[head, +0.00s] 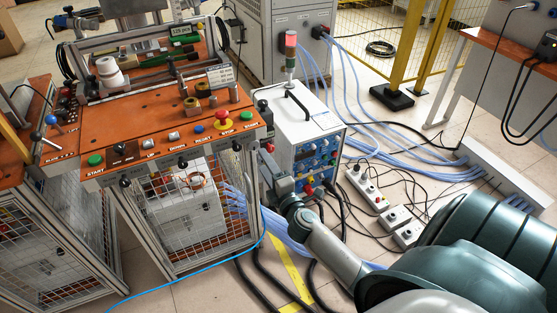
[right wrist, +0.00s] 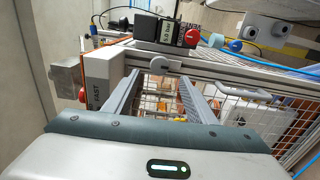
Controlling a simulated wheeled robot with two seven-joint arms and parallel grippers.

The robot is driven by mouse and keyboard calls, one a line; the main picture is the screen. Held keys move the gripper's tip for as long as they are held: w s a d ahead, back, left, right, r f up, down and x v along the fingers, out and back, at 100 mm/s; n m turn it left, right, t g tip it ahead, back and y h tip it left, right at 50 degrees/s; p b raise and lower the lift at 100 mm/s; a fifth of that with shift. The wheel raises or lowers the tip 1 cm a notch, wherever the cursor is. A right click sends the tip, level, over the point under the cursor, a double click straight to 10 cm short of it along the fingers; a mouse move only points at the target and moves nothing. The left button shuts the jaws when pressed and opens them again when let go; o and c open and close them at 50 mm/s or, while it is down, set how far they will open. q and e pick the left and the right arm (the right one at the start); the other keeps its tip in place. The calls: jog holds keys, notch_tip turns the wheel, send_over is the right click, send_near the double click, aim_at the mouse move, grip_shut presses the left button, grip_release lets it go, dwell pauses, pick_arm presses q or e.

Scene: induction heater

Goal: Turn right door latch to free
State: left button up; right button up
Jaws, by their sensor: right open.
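My right gripper (head: 270,165) is at the right side of the orange-topped bench, between it and the white power unit. In the right wrist view its two grey fingers (right wrist: 160,80) are spread apart with nothing clamped between them. A small grey latch-like piece (right wrist: 166,65) sits on the aluminium frame just ahead of the fingertips, roughly between them. I cannot tell if it touches a finger, or its exact turn. The mesh door (right wrist: 230,110) shows behind and right of the fingers. In the head view my arm and gripper hide this spot. My left gripper is not in view.
The orange control panel (head: 150,137) carries several buttons, including a red stop knob (head: 223,117). The white power unit (head: 308,135) stands close on the right. Blue hoses and black cables (head: 262,275) run over the floor. A white block (right wrist: 103,78) is near the left finger.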

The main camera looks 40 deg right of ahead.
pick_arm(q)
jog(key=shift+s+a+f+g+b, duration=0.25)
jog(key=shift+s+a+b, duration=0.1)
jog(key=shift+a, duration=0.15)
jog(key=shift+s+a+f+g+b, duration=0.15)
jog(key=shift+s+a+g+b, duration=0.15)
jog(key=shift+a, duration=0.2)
pick_arm(e)
jog(key=v, duration=0.9)
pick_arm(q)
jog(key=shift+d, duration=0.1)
